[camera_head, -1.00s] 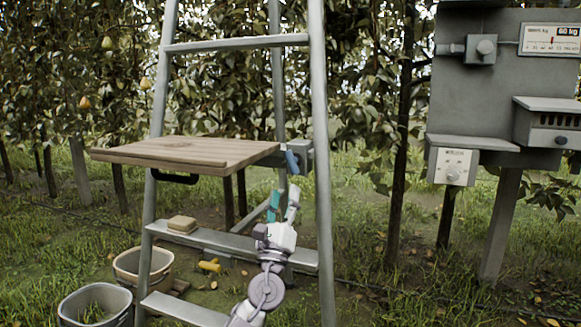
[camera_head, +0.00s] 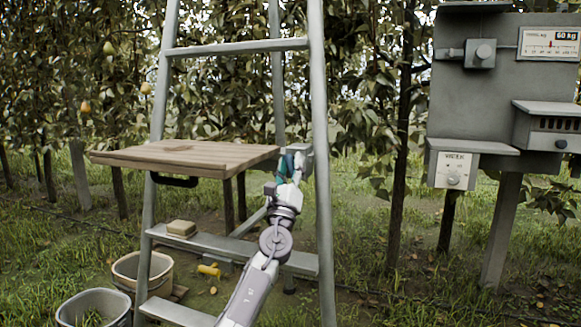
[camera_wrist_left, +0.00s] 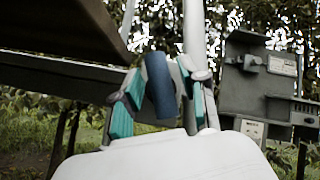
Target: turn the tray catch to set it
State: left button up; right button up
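The wooden tray (camera_head: 185,152) sits level across the ladder, with a dark handle under its front edge. The tray catch, a blue lever (camera_head: 290,162) on a grey block (camera_head: 304,160), is at the tray's right end by the ladder rail. In the left wrist view the blue lever (camera_wrist_left: 160,86) stands nearly upright, tilted slightly. My left gripper (camera_head: 287,167) is at the catch; its teal-padded fingers (camera_wrist_left: 157,92) are apart on either side of the lever. A narrow gap seems to show beside the left pad. My right gripper is not in view.
The ladder's right rail (camera_head: 320,150) stands close to the right of my left gripper. A sponge-like block (camera_head: 181,228) lies on a lower step. Two buckets (camera_head: 93,305) stand at lower left. A grey panel (camera_head: 500,90) stands at right.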

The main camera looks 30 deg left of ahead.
pick_arm(q)
grip_shut()
